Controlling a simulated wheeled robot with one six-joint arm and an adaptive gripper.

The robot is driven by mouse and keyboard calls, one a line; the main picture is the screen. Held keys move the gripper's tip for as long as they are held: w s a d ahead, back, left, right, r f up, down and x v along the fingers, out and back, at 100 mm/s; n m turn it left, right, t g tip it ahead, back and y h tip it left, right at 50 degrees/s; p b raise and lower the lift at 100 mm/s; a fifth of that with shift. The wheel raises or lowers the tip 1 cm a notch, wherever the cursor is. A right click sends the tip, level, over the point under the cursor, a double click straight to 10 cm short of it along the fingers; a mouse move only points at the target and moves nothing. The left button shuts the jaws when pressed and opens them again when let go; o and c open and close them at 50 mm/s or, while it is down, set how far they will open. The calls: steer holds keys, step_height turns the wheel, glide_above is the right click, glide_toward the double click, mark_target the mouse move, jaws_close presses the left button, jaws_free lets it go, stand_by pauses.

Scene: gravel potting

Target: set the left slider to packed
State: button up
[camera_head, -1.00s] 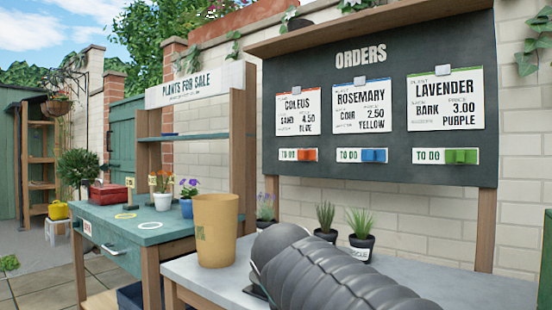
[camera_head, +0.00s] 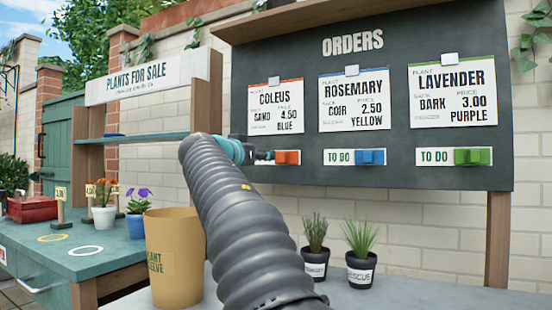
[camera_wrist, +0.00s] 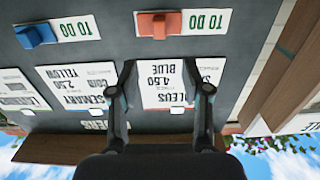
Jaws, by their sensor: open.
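The left slider, an orange-red knob (camera_head: 287,157), sits at the right end of its plate below the Coleus card (camera_head: 276,107). In the wrist view, which is upside down, the slider (camera_wrist: 158,25) shows with "TO DO" readable beside it. My gripper (camera_head: 262,156) is at the board, just left of the knob in the head view, hiding that plate's text. In the wrist view my gripper (camera_wrist: 172,66) is open and empty, its fingers apart over the Coleus card. The knob is beyond the fingertips; I cannot tell whether they touch it.
A blue slider (camera_head: 370,157) and a green slider (camera_head: 472,156) sit to the right, both showing "TO DO". Below are a brown plant sleeve (camera_head: 172,258) and two potted plants on the grey bench. The shelf post (camera_head: 208,105) is close left of the gripper.

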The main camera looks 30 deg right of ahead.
mark_target(281, 157)
steer(key=p+x, duration=0.3)
steer(key=x, duration=0.8)
steer(key=shift+d+r+p, duration=0.1)
steer(key=shift+d+p, duration=0.1)
steer(key=shift+p, duration=0.15)
steer(key=shift+w+d, duration=0.4)
steer(key=shift+d, duration=0.2)
jaws_close()
